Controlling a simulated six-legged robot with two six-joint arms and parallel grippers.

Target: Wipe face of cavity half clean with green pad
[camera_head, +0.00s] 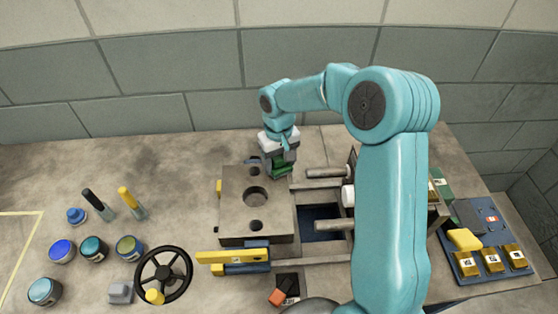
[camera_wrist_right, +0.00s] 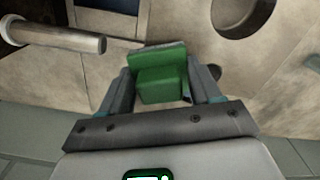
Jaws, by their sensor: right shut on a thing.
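The cavity half (camera_head: 237,212) is a grey-brown block with a large round hole in the middle of its upward face and smaller holes near its edges. Part of its face, with a dark round hole, shows in the right wrist view (camera_wrist_right: 205,48). My right gripper (camera_head: 279,160) is over the block's far right corner, pointing down. It is shut on the green pad (camera_head: 282,170), which also shows between the fingers in the right wrist view (camera_wrist_right: 162,82). The pad is at or just above the face; I cannot tell whether it touches. My left gripper is not in view.
Grey guide pins (camera_head: 327,173) stick out right of the block. A yellow bar (camera_head: 232,256) is at its front edge. A black handwheel (camera_head: 163,275), several jars (camera_head: 94,248) and brushes (camera_head: 131,202) stand left. A blue tray (camera_head: 465,265) with brass blocks lies right.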

